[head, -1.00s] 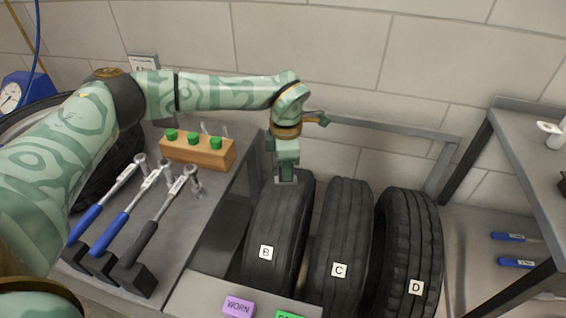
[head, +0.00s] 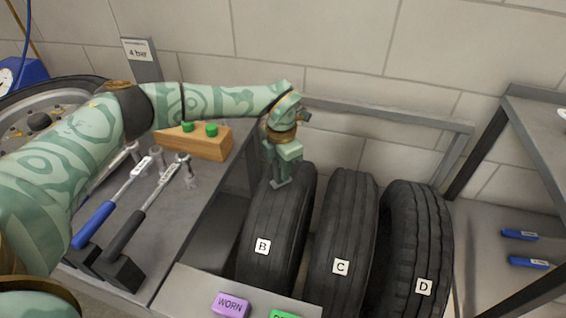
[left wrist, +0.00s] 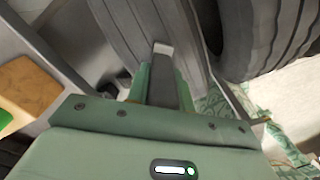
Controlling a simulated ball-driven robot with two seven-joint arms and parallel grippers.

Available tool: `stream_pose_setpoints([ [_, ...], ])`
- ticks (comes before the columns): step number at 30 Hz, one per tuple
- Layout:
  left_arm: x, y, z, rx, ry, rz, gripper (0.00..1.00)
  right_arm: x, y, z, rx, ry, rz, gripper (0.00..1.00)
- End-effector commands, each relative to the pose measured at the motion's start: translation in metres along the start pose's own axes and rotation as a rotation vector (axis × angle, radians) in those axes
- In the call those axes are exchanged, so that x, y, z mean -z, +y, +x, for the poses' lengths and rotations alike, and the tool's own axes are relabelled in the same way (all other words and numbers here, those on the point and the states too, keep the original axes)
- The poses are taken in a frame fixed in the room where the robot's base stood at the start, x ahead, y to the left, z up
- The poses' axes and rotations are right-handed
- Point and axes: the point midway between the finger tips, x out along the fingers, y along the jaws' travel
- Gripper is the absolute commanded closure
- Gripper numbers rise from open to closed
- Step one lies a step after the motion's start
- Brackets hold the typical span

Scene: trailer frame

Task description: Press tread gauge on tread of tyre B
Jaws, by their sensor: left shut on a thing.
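Tyre B (head: 280,222) stands upright at the left end of a row of tyres, with a white "B" label on its tread. My left gripper (head: 280,176) is over the upper part of its tread, shut on the tread gauge (head: 279,184), a small grey piece mostly hidden by the fingers. In the left wrist view the gauge (left wrist: 162,80) sticks out between the fingers of my left gripper (left wrist: 163,75), its pale tip in front of the grooved tread of tyre B (left wrist: 137,25). I cannot tell whether the tip touches the rubber. My right gripper is not in view.
Tyre C (head: 345,225) and tyre D (head: 416,225) stand close to the right. A rail (head: 390,118) runs behind. The bench (head: 178,215) at left holds tools and a wooden block (head: 207,143). WORN (head: 230,305) and green tags lie in front.

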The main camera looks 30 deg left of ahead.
Motion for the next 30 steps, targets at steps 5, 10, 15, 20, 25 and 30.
stream_pose_setpoints([
  [5, -0.0004, 0.0001, -0.0022, -0.001, -0.003, 0.0, 1.0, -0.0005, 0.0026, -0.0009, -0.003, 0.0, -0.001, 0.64],
  [10, -0.0004, 0.0, -0.0022, -0.001, -0.003, 0.001, 1.0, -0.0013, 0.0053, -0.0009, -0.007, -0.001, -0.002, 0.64],
  [15, -0.0004, -0.0001, -0.0017, -0.001, -0.002, 0.001, 1.0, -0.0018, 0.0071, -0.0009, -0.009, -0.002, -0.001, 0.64],
  [20, -0.0003, -0.0001, 0.0002, -0.001, -0.002, 0.001, 1.0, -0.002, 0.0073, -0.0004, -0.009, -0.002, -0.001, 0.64],
  [25, -0.0004, -0.0002, 0.0029, 0.0, -0.002, 0.001, 1.0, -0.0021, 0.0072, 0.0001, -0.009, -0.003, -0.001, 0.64],
  [30, -0.0005, -0.0002, 0.0054, -0.001, -0.002, 0.002, 1.0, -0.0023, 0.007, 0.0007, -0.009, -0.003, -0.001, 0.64],
])
